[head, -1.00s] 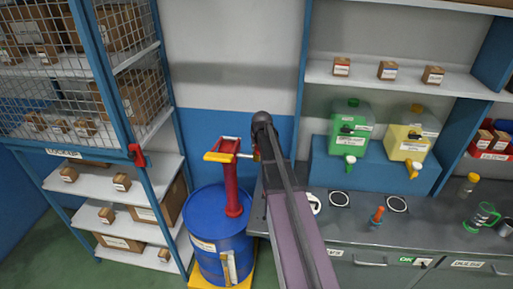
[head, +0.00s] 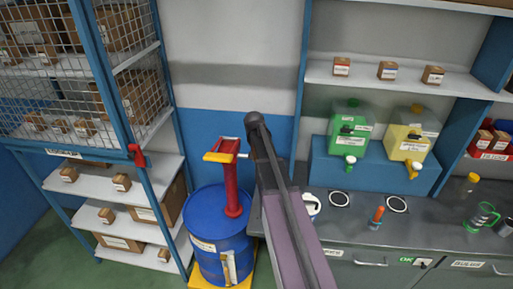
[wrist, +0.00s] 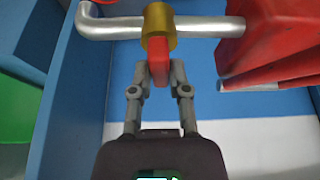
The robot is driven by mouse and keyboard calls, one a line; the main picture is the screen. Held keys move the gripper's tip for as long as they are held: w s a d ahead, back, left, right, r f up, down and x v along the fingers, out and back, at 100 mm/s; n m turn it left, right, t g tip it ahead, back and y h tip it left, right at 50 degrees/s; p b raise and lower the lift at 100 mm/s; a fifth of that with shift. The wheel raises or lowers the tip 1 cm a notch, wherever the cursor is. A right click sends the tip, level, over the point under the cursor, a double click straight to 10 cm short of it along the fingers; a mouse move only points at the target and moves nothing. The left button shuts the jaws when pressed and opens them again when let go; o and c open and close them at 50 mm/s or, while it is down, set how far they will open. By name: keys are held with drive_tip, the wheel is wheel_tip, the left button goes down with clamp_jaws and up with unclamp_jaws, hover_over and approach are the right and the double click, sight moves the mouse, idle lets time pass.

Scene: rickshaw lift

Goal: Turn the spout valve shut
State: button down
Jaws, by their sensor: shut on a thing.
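The spout valve shows in the wrist view as a brass body (wrist: 158,20) on a silver spout pipe (wrist: 110,27), with a red lever (wrist: 158,58) pointing toward my gripper. My gripper (wrist: 158,74) has its two fingers closed on the lever, one on each side. In the head view the red pump (head: 232,185) stands upright on a blue drum (head: 217,235), and its spout side is largely covered by my arm. The gripper and valve are hidden there. The pump's red body (wrist: 275,38) also shows at the right of the wrist view.
A workbench (head: 340,230) runs to the right of the drum. It carries a blue stand (head: 375,170) with a green container (head: 350,125) and a yellow container (head: 411,138). A shelf rack (head: 150,190) stands close on the drum's left.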

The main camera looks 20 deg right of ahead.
drive_tip(key=shift+m, duration=0.3)
drive_tip(key=c, duration=0.6)
unclamp_jaws()
drive_tip(key=shift+n, duration=0.6)
drive_tip(key=shift+n+t+y, duration=0.3)
drive_tip(key=shift+n+y, duration=0.5)
drive_tip(key=shift+n, duration=1)
drive_tip(key=d+p+v, duration=0.1)
drive_tip(key=p+v, duration=1.2)
drive_tip(key=v, duration=0.1)
drive_tip(key=s+a+f+g+b, duration=0.1)
drive_tip(key=s+a+f+b, duration=0.4)
drive_tip(key=f+b, duration=0.3)
drive_tip(key=s+a+f+n+g+b, duration=0.1)
drive_tip(key=s+a+f+b, duration=0.3)
drive_tip(key=a+f+b, duration=0.3)
drive_tip(key=s+a+f+g+b, duration=0.1)
drive_tip(key=s+a+f+b, duration=0.4)
drive_tip(key=a+f+b, duration=0.2)
drive_tip(key=shift+s+f+n+g+y+b, duration=0.35)
drive_tip(key=shift+f+b, duration=0.75)
drive_tip(key=shift+f, duration=0.65)
